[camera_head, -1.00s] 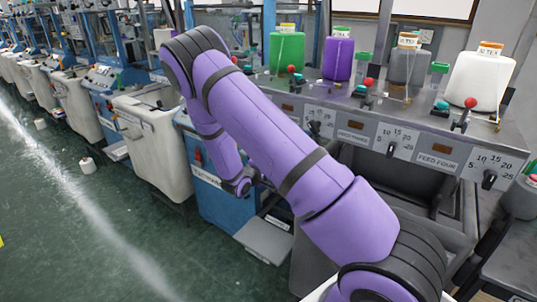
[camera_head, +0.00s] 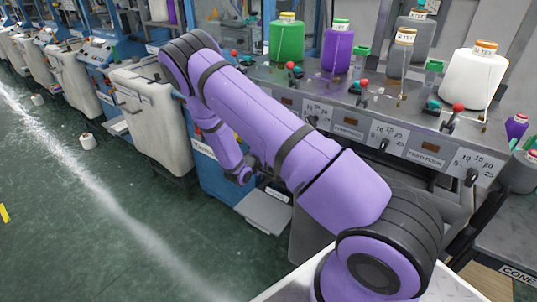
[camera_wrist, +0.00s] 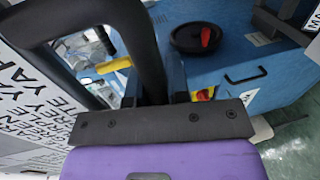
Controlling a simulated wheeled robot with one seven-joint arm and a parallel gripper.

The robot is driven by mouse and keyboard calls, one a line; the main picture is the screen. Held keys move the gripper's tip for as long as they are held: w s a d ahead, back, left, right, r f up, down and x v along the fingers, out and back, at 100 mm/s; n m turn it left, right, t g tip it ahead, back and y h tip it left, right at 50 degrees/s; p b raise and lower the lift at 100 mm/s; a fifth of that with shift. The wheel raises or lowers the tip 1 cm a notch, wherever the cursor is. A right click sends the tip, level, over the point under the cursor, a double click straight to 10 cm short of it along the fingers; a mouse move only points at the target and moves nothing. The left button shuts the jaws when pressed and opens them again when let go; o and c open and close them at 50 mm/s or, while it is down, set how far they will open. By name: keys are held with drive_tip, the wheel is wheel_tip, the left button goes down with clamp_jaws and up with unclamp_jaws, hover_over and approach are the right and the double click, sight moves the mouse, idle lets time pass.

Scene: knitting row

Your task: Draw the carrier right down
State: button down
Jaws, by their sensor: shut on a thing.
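My gripper (camera_wrist: 160,97) is in the wrist view, with its dark plate and purple body at the bottom. It is shut on a thick black arched bar (camera_wrist: 149,45), which looks like a handle. The bar rises from between the fingers and curves over to the left. I cannot tell for certain that this bar belongs to the carrier. In the head view my purple arm bends down towards the blue machine (camera_head: 220,181), and the gripper is hidden behind the arm.
In the wrist view, a black round disc with a red switch (camera_wrist: 205,37) and a black pull handle (camera_wrist: 246,76) are on blue panels. A yellow grip (camera_wrist: 114,66) is left of the bar. Green (camera_head: 287,40) and white (camera_head: 474,78) yarn cones stand on the machine top.

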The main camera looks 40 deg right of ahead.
drive_tip(key=shift+s+a+f, duration=0.15)
drive_tip(key=shift+s+f, duration=0.05)
drive_tip(key=shift+f, duration=0.2)
drive_tip(key=c, duration=1.4)
unclamp_jaws()
drive_tip(key=shift+f, duration=0.1)
drive_tip(key=o, duration=0.3)
drive_tip(key=shift+w, duration=0.1)
drive_tip(key=shift+r, duration=0.2)
drive_tip(key=v, duration=1)
drive_tip(key=shift+a, duration=0.3)
drive_tip(key=shift+r, duration=0.1)
